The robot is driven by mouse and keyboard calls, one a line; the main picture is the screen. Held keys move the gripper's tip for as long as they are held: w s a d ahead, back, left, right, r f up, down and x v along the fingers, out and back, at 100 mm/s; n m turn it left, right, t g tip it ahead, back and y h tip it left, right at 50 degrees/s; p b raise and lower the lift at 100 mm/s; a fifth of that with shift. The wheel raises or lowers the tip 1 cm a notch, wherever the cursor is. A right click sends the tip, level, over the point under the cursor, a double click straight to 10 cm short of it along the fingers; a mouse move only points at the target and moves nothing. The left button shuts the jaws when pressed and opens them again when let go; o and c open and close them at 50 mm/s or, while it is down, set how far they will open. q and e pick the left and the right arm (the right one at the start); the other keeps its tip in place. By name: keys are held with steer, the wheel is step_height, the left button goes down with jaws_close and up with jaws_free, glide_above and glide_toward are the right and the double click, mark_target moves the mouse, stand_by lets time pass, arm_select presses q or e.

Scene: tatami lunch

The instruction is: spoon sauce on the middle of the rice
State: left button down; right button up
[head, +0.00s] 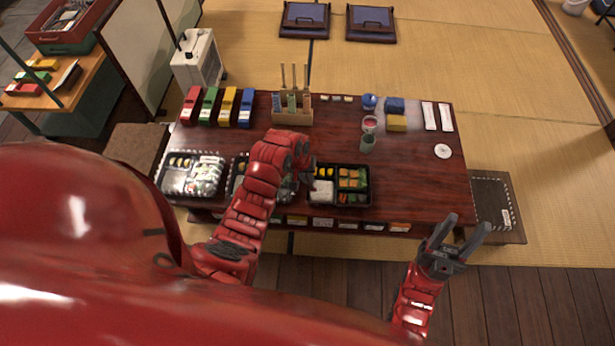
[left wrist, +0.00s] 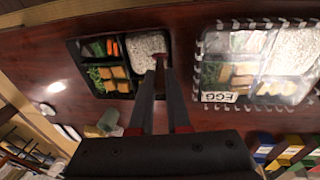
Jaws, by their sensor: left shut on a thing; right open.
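An open black bento box (head: 370,187) stands near the table's front edge, with white rice (head: 322,191) in its front left compartment. The rice also shows in the left wrist view (left wrist: 146,43). My left gripper (head: 308,172) is over the box's left part, beside the rice. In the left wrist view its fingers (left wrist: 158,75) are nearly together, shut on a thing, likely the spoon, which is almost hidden. A small brownish bit shows at the fingertips. I cannot tell whether it touches the rice. A small bowl with red contents (head: 370,123) stands behind. My right gripper (head: 459,233) is open and empty.
A lidded box (head: 193,175) stands at the left; another box, behind my left arm, is partly hidden. A green cup (head: 367,143), a wooden rack with sticks (head: 292,108) and coloured packs (head: 227,106) stand behind. The table's right part is mostly clear.

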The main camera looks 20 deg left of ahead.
arm_select(q)
steer(key=shift+f, duration=0.45)
steer(key=shift+d, duration=0.15)
steer(key=shift+w+d+r, duration=0.1)
steer(key=shift+w+d, duration=0.2)
steer(key=shift+d, duration=0.6)
steer(key=shift+d, duration=0.15)
steer(key=shift+w+d, duration=0.25)
steer(key=shift+d, duration=0.7)
steer(key=shift+d, duration=0.1)
steer(key=shift+w+d, duration=0.2)
steer(key=shift+d, duration=0.25)
steer(key=shift+w+d, duration=0.2)
steer(key=shift+d, duration=0.25)
